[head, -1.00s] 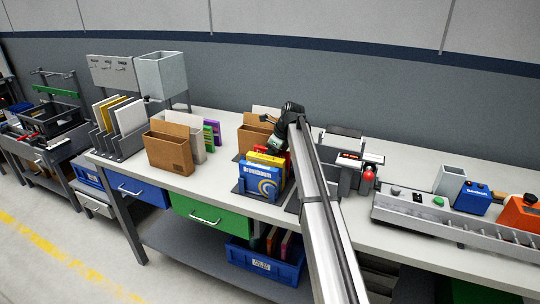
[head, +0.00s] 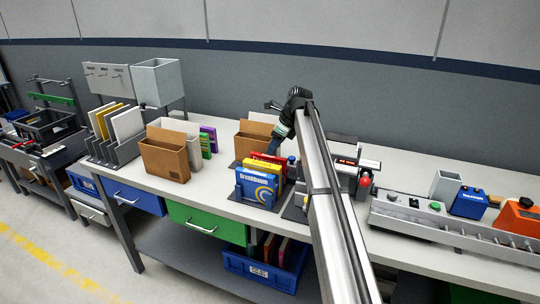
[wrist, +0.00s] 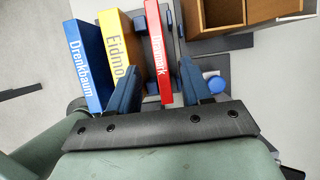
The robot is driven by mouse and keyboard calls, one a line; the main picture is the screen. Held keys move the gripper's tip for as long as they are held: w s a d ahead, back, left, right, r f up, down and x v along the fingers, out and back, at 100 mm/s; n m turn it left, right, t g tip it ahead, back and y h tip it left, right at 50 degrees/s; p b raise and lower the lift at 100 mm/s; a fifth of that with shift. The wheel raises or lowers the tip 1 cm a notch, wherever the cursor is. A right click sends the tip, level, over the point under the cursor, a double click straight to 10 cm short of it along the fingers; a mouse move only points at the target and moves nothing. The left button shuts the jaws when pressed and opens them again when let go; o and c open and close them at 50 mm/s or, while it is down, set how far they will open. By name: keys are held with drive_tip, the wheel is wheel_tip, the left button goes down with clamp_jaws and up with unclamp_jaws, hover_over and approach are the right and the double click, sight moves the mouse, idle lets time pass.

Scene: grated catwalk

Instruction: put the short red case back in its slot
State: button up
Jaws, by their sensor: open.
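In the head view the red case (head: 270,158) shows only as a strip behind the yellow one (head: 262,167) and the blue one (head: 256,186). They stand in a dark rack (head: 236,194); its slots are mostly hidden. My gripper (wrist: 160,80) is open, with one finger on each side of the red case's near end. Gaps show beside the case. My gripper (head: 277,143) is above the row's back end.
A brown divided box (wrist: 240,12) is close at the upper right in the wrist view, with a blue round knob (wrist: 216,84) below it. In the head view a cardboard holder (head: 165,160) stands left, and a machine with a red button (head: 365,181) stands right.

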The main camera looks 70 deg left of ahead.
drive_tip(key=shift+v, duration=1.85)
drive_tip(key=shift+w, duration=0.1)
